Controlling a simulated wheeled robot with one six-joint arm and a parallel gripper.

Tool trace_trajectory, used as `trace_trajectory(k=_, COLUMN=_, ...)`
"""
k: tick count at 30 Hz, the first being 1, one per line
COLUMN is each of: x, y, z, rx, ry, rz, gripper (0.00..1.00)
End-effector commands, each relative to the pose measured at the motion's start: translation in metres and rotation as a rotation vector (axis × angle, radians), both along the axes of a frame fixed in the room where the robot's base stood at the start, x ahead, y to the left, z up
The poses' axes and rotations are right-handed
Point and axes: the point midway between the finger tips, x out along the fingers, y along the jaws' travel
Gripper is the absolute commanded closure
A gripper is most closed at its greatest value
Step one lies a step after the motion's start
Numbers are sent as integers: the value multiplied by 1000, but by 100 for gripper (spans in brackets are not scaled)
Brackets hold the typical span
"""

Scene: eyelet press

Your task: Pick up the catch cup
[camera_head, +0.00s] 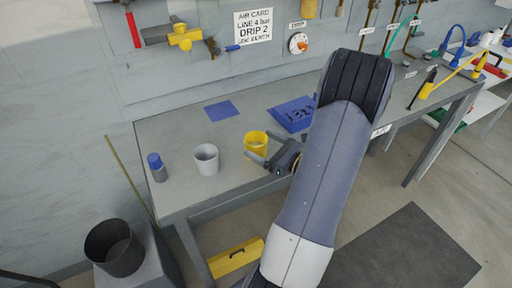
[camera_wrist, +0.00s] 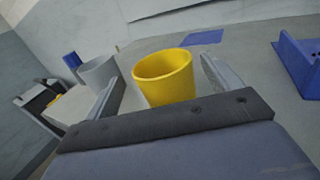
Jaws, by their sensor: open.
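A yellow cup (camera_head: 256,141) stands upright on the grey bench, near its front edge. A grey cup (camera_head: 206,160) stands to its left. No label shows which one is the catch cup. My gripper (camera_head: 262,149) is open and low at the yellow cup. In the wrist view, the yellow cup (camera_wrist: 168,88) appears between my two spread fingers, and its lower part is hidden by the gripper body. I cannot tell whether a finger touches it. The grey cup (camera_wrist: 98,73) shows beyond my left finger.
A blue-capped bottle (camera_head: 158,168) stands left of the grey cup. A blue square (camera_head: 221,110) lies behind the cups. A blue tray-like block (camera_head: 290,114) lies to the right, partly behind my arm. A dark bin (camera_head: 114,249) stands off the bench's left end.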

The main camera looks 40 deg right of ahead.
Motion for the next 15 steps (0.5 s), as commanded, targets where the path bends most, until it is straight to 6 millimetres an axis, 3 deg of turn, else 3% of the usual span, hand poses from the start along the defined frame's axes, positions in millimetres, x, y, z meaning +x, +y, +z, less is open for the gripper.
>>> trace_trajectory(k=9, x=40, y=6, z=2, rx=1, ry=1, rz=4, gripper=14)
trace_trajectory(k=15, x=48, y=7, z=1, rx=0, ry=0, rz=1, gripper=14)
